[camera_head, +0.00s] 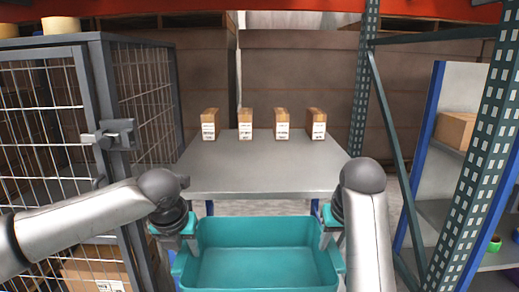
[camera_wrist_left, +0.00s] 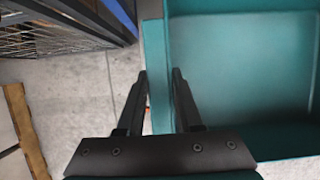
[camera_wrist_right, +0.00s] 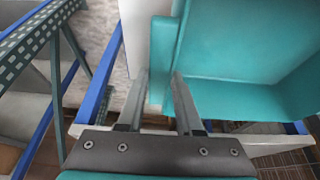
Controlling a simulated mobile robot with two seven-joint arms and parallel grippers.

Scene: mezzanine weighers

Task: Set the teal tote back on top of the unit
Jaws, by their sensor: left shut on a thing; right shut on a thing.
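The teal tote (camera_head: 256,262) is held between my two arms, low in the head view, in front of the grey-topped unit (camera_head: 250,178). It looks empty and roughly level. My left gripper (camera_head: 186,238) is shut on the tote's left rim; the left wrist view shows its fingers (camera_wrist_left: 160,95) astride the wall. My right gripper (camera_head: 328,232) is shut on the right rim, with its fingers (camera_wrist_right: 160,95) astride the wall in the right wrist view. The tote's bottom edge is out of the head view.
Several small brown boxes (camera_head: 281,123) with white labels stand in a row at the back of the unit top; the front part is bare. A wire cage (camera_head: 145,100) stands at left. A green perforated rack upright (camera_head: 478,150) and shelving (camera_head: 455,205) stand at right.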

